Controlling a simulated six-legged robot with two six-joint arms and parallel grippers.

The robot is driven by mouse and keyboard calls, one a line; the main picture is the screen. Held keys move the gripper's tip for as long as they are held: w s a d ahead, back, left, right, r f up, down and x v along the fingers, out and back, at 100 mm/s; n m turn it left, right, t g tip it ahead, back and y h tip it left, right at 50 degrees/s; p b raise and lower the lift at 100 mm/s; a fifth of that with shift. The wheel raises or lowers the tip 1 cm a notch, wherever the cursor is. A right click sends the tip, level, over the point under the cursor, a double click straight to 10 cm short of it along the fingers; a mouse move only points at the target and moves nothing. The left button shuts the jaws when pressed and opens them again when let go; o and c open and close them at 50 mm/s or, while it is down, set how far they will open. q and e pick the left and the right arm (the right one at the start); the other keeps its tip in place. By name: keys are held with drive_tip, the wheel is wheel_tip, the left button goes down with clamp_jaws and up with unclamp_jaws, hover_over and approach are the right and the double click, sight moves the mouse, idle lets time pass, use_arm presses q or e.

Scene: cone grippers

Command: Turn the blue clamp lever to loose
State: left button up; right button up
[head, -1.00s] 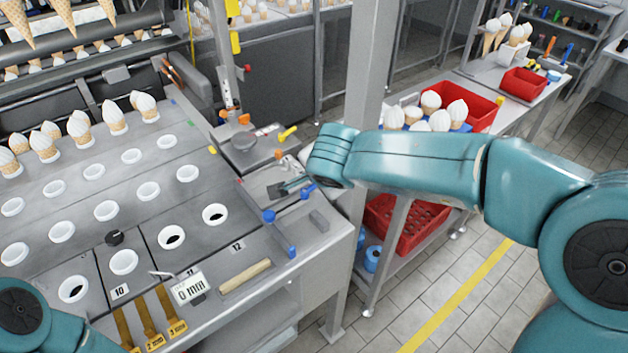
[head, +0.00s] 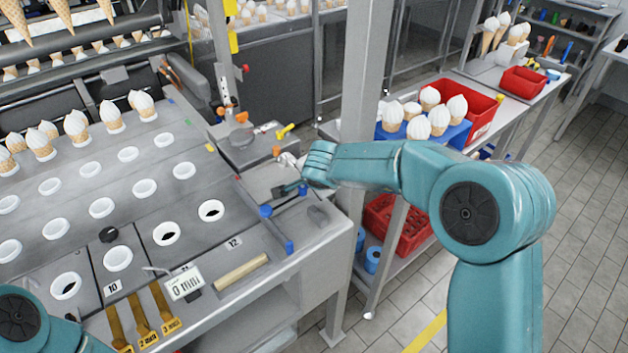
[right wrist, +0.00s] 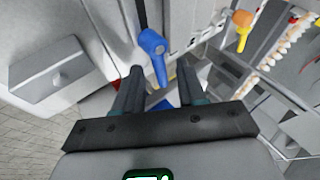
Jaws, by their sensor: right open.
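The blue clamp lever (right wrist: 153,52) shows in the right wrist view, its round head up and its handle pointing down between my right fingers. My right gripper (right wrist: 158,80) is open, with one finger on each side of the handle; I cannot tell whether either touches it. In the head view my right gripper (head: 283,189) is small and dark over the machine's right end, partly hidden by my wrist. Blue parts show close by, one beside the gripper (head: 303,189) and one at the plate's front corner (head: 266,211). My left gripper is out of view; only its arm shows at lower left.
A grey block (right wrist: 48,76) lies left of the gripper. An orange knob (right wrist: 242,18) is at upper right. A grey post (head: 361,100) stands behind my right wrist. A counter (head: 285,265) with a wooden handle (head: 241,271) and brass gauges (head: 144,318) lies in front.

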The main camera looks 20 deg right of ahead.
drive_tip(key=shift+s, duration=0.1)
drive_tip(key=shift+c, duration=0.6)
clamp_jaws()
